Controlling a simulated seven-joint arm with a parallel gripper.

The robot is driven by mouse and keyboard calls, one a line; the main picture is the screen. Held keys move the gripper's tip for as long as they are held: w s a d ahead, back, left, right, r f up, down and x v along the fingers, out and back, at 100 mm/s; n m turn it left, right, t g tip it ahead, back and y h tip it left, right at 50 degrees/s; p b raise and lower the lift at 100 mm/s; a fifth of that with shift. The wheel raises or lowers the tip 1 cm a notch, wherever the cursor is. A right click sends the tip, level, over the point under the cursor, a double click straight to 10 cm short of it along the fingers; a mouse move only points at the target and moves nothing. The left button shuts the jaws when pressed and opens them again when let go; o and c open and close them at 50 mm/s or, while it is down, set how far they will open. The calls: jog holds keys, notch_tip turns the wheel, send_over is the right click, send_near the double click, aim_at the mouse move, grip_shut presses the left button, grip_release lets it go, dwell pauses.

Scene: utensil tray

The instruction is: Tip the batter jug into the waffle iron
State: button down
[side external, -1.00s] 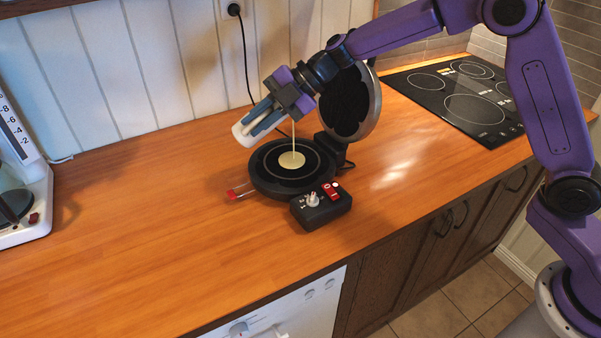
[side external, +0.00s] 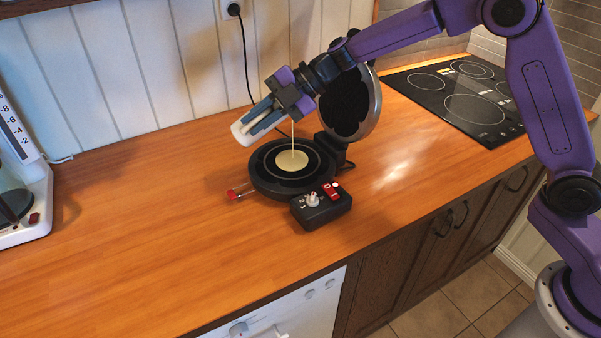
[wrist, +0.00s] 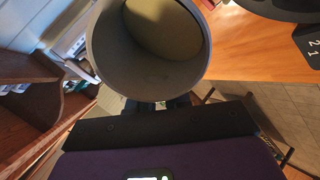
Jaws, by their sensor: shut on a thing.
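My gripper (side external: 268,113) is shut on the white batter jug (side external: 240,134) and holds it tilted above the waffle iron. In the wrist view, the jug's round mouth (wrist: 92,50) faces the camera, with pale batter (wrist: 165,28) inside. A thin stream of batter falls onto the lower plate of the waffle iron (side external: 262,183). A round pale pool of batter (side external: 291,161) lies near the middle of that plate. The lid (side external: 347,105) stands open at the back right, partly behind my gripper. My fingers hide part of the jug.
A control box with a red switch (side external: 322,206) sits at the iron's front, and a red-tipped handle (side external: 233,194) sticks out at its left. A black cooktop (side external: 456,101) is at the back right. The wooden counter (side external: 150,220) is clear at left front.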

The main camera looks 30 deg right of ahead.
jog(key=shift+d+f+t+y, duration=0.15)
jog(key=shift+d+t+y, duration=0.15)
jog(key=shift+y, duration=0.6)
dwell(3.4)
dwell(0.4)
jog(key=shift+a, duration=0.1)
jog(key=shift+a+r+g+h, duration=0.2)
jog(key=shift+h, duration=0.5)
jog(key=shift+a+r+g+h, duration=0.2)
jog(key=shift+h, duration=0.5)
jog(key=shift+w+h, duration=0.1)
jog(key=shift+h, duration=0.3)
jog(key=shift+a+g+h, duration=0.1)
jog(key=shift+g+h, duration=0.2)
jog(key=shift+h, duration=0.5)
jog(key=shift+d+f+g+h, duration=0.2)
jog(key=shift+g+h, duration=0.1)
jog(key=shift+h, duration=0.8)
